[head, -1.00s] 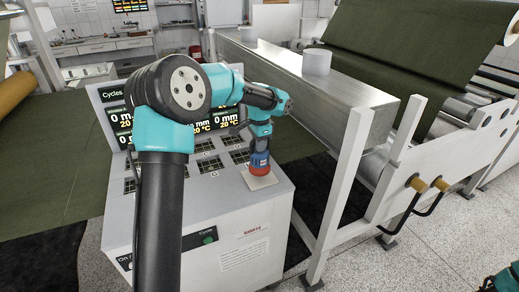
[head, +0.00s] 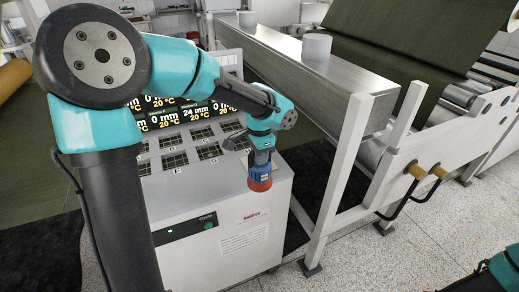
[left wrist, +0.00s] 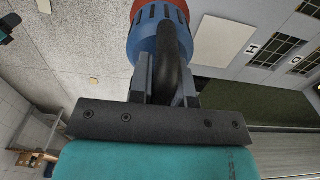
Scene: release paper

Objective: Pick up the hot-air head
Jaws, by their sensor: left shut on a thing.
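The hot-air head (head: 260,172) is a short blue cylinder with a red lower end. It hangs upright at the right edge of the cabinet top in the head view. My left gripper (head: 260,150) is shut on it from above. In the left wrist view, the fingers of my left gripper (left wrist: 166,82) are closed around the dark curved handle of the hot-air head (left wrist: 148,48), whose red end is cut off by the top edge. My right gripper is out of view; only part of my right arm shows at the lower right.
A white control cabinet (head: 215,235) with lit displays and square panels stands below. A pale square pad (left wrist: 223,40) lies on its top, clear of the head in the wrist view. A metal beam (head: 300,75) and white machine frame (head: 340,165) stand close on the right.

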